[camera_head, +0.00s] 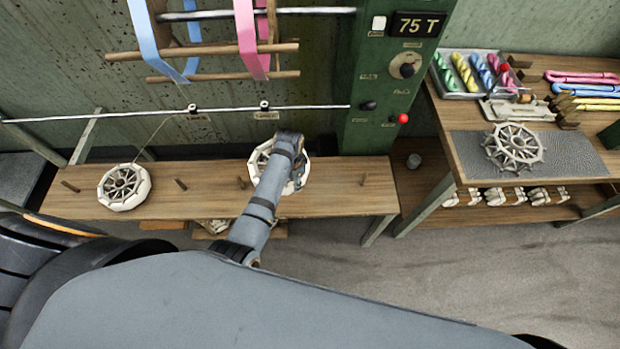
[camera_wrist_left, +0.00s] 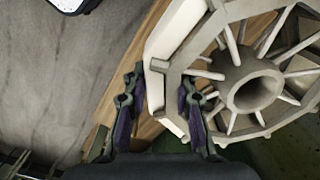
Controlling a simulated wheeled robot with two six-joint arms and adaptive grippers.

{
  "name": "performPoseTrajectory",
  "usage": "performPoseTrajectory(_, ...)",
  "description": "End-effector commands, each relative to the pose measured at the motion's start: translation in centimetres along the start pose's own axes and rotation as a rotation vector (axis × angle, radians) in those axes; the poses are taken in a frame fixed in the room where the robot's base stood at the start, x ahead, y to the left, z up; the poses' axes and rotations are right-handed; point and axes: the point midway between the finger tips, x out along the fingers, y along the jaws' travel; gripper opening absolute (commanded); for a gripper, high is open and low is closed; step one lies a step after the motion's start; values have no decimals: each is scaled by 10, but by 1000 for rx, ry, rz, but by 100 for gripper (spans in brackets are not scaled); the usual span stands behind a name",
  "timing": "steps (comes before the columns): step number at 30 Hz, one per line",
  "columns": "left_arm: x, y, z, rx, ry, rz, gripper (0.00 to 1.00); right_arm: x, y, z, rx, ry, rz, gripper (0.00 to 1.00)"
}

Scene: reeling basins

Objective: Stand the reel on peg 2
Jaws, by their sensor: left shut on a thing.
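My left gripper (camera_head: 295,168) reaches over the right part of the wooden bench (camera_head: 345,190). It is shut on the rim of a pale spoked reel (camera_head: 259,158), partly hidden by my arm. In the left wrist view the fingers (camera_wrist_left: 162,108) straddle the pale rim of this reel (camera_wrist_left: 252,86), and its hub and spokes show. I cannot tell whether it touches the bench or a peg. No peg numbers are readable. My right gripper is out of view.
Another reel (camera_head: 124,187) rests on the bench's left part, with a thread running up from it. A metal rod (camera_head: 225,107) crosses above the bench. A green control post (camera_head: 385,125) stands right of it. The side table (camera_head: 470,150) holds a third reel (camera_head: 513,148) and coloured skeins.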

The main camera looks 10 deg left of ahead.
Motion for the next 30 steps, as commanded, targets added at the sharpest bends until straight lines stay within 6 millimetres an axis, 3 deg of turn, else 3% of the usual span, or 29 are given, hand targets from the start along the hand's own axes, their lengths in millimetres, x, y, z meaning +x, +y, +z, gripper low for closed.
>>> performPoseTrajectory(1, -4, 3, -6, 133, -1, 1, 0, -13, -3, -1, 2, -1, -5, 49)
performPoseTrajectory(3, 2, 6, -13, 313, 1, 0, 0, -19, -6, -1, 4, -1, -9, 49)
performPoseTrajectory(9, 14, 13, -23, 598, 4, -3, 0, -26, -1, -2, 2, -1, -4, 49)
performPoseTrajectory(20, 20, 13, -23, 621, 4, -4, 0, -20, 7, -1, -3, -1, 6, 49)
performPoseTrajectory(30, 35, 13, -23, 619, 4, -5, 0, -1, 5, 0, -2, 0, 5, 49)
